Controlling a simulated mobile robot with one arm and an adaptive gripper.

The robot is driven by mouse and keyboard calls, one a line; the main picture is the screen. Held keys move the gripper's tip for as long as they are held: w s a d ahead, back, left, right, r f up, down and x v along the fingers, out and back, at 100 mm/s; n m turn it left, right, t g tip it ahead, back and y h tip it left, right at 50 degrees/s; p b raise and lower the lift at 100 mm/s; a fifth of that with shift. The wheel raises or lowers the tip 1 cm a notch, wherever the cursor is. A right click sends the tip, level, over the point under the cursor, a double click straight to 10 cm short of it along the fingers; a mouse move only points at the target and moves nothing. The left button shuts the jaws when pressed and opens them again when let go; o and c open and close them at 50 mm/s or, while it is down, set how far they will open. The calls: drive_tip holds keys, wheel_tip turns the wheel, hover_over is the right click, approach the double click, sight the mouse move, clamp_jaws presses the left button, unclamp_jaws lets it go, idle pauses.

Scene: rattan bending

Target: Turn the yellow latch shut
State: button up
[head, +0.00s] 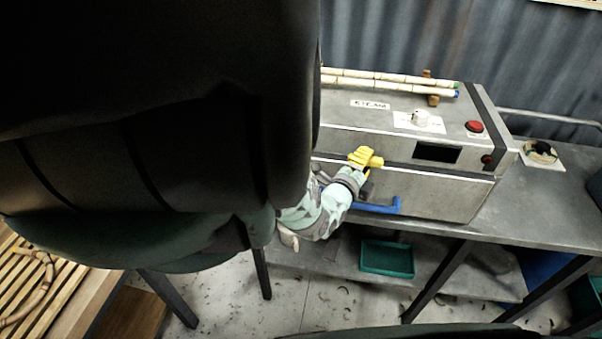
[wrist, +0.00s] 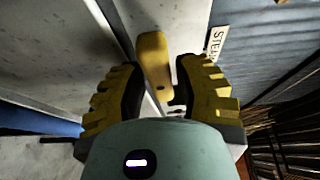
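The yellow latch (wrist: 153,58) is a short, rounded bar on the front of the grey steam box (head: 440,195). In the wrist view it lies between the two ridged yellow fingers of my gripper (wrist: 160,72), its long side pointing away from the camera, close to the dark lid seam. The fingers are apart, with a narrow gap showing beside the latch, so no firm grip shows. In the head view my gripper (head: 364,160) is at the box front, and its yellow fingers cannot be clearly told from the latch. My arm hides the box's left part.
A green tray (head: 386,258) sits on the lower shelf. The bench right of the box is mostly free.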

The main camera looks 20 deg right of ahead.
clamp_jaws()
